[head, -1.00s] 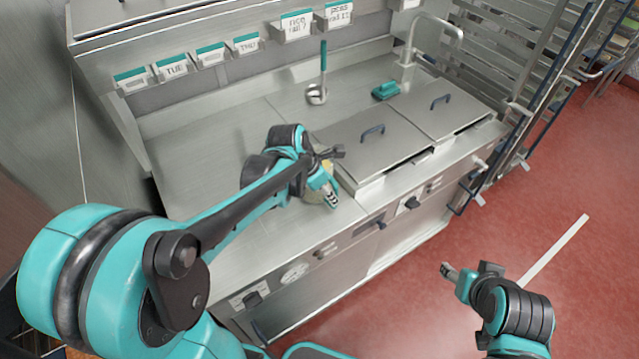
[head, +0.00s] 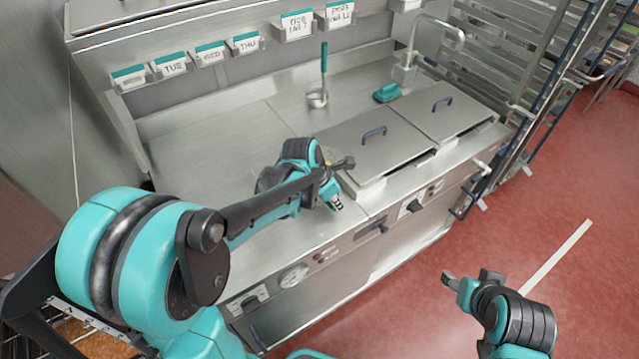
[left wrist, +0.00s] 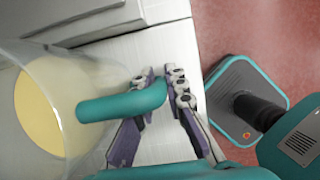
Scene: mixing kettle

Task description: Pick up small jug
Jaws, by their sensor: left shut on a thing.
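The small jug (left wrist: 45,105) is a clear vessel with pale yellow contents and a teal handle. It fills the left of the left wrist view, partly cut off by the frame edge. My left gripper (left wrist: 163,78) is shut on its handle (left wrist: 105,105), with a finger on each side. In the head view my left gripper (head: 332,198) is at the counter's front, left of the lidded units, and its arm hides most of the jug. I cannot tell whether the jug touches the counter. My right gripper (head: 464,284) hangs over the red floor, apart from the jug; its opening is unclear.
Two lidded units (head: 372,150) (head: 447,105) lie right of my left gripper. A ladle (head: 318,92), a teal brush-like item (head: 387,93) and a tap (head: 425,50) are farther back. The steel counter (head: 205,150) is clear on the left. A rack (head: 530,110) stands at right.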

